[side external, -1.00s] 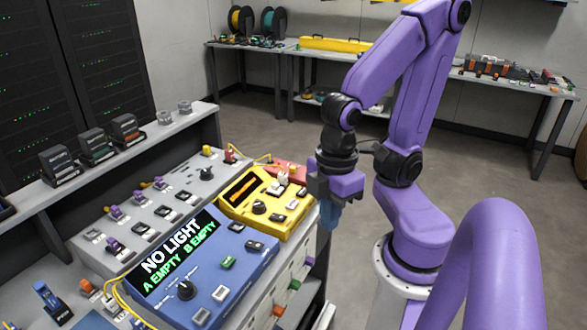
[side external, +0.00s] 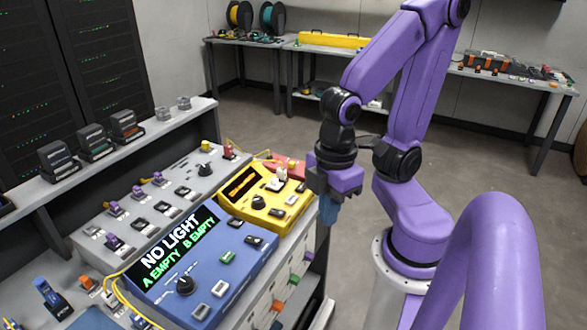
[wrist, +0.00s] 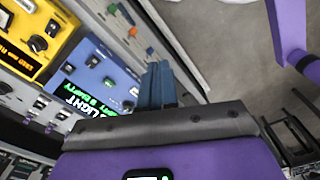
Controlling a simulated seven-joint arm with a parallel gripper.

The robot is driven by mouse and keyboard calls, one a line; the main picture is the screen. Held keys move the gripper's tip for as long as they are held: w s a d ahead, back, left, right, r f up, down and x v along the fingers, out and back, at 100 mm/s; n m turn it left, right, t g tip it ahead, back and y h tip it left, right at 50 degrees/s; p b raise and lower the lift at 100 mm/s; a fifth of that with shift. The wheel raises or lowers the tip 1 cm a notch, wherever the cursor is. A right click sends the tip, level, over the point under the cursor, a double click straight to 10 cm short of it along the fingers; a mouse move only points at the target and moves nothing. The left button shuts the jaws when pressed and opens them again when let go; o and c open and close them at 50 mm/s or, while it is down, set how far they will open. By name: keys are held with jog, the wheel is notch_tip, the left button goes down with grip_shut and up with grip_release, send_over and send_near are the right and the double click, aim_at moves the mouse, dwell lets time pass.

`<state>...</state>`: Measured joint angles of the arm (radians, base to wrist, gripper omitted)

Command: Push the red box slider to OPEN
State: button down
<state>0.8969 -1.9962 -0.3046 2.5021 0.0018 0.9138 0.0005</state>
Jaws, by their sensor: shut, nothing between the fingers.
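The red box (side external: 293,165) is at the far end of the row of boxes in the side view, just past the yellow box. Only a small part of it shows, and its slider and any OPEN marking are too small or hidden to make out. My gripper (side external: 327,215) hangs with its blue fingers pointing down, to the right of the yellow box and apart from the red box. In the wrist view the blue fingers (wrist: 158,75) are together with nothing between them. The red box cannot be made out in the wrist view.
The yellow box (side external: 268,200) and the blue box (side external: 205,265), whose screen reads NO LIGHT, A EMPTY, B EMPTY, stand on the bench. A grey panel (side external: 150,210) with switches lies behind them. Open floor (side external: 345,265) lies right of the bench.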

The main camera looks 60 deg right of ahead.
dwell(0.4)
jog(key=c, duration=1.1)
grip_release()
jog(key=shift+w, duration=0.2)
jog(key=shift+o, duration=0.5)
jog(key=w+r+m, duration=0.1)
jog(key=w+m, duration=0.4)
jog(key=w, duration=0.3)
jog(key=shift+a+m, duration=0.15)
jog(key=shift+m, duration=0.25)
jog(key=w+d+m, duration=0.5)
jog(key=w, duration=0.3)
jog(key=w+d+m, duration=0.5)
jog(key=w+m, duration=0.1)
jog(key=w, duration=0.2)
jog(key=m, duration=1.4)
send_over(292, 163)
notch_tip(292, 163, down, 3)
notch_tip(292, 163, down, 17)
jog(key=shift+w+r, duration=0.1)
